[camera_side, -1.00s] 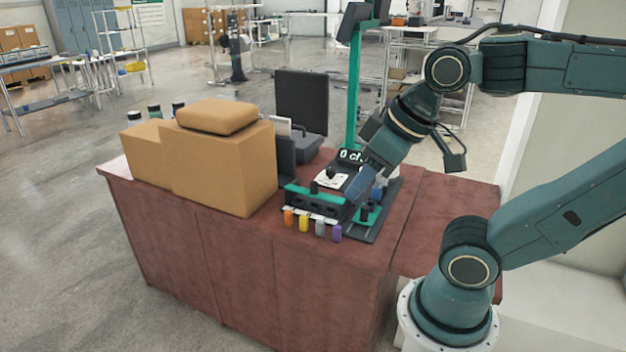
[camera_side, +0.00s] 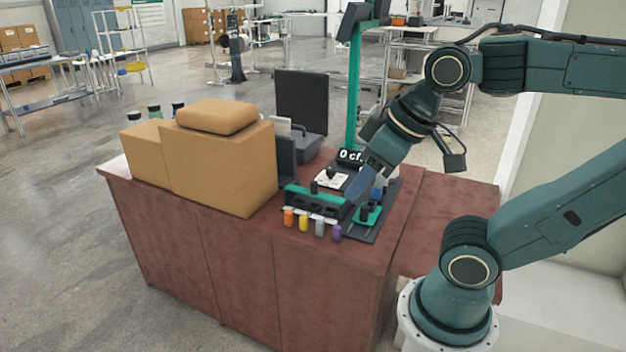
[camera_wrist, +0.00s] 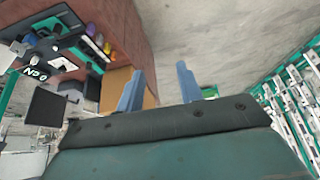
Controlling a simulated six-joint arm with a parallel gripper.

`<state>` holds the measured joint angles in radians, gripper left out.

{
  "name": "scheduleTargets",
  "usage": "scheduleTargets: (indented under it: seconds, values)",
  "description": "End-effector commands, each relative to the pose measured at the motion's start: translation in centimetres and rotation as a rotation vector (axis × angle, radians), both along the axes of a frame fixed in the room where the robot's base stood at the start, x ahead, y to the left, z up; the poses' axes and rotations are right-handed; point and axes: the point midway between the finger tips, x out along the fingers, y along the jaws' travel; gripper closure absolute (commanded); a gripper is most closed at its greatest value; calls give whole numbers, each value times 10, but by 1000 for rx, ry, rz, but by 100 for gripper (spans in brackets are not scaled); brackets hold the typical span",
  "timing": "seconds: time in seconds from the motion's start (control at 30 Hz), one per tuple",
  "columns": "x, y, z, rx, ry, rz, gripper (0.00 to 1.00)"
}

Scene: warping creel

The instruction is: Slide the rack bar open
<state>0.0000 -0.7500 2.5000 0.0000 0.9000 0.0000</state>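The rack (camera_side: 318,207) is a dark block with a teal-green bar (camera_side: 312,196) along its top, near the front of the red-brown bench. Another green part (camera_side: 369,214) sits on a dark base to its right. My gripper (camera_side: 356,190) points down and left by the rack's right end, its blue fingers overlapping the rack there; contact cannot be told. In the wrist view my gripper (camera_wrist: 160,85) has its two blue fingers apart with nothing visible between them. The rack (camera_wrist: 55,28) shows there at the upper left, off to the side of the fingers.
Orange, yellow, grey and purple cylinders (camera_side: 304,224) stand in a row before the rack. Cardboard boxes (camera_side: 222,165) fill the bench's left side. A green post (camera_side: 355,85) and a small display (camera_side: 350,155) stand behind. The bench's right part (camera_side: 450,205) is clear.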

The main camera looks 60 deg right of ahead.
Motion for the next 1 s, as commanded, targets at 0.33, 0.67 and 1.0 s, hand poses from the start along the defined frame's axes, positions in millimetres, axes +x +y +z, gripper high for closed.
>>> scheduleTargets:
  seconds: [0.33,0.67,1.0]
  values:
    - [0,0,0,0,0,0,55]
    - [18,-7,10,3,27,-42,55]
    - [76,-37,31,17,104,-162,55]
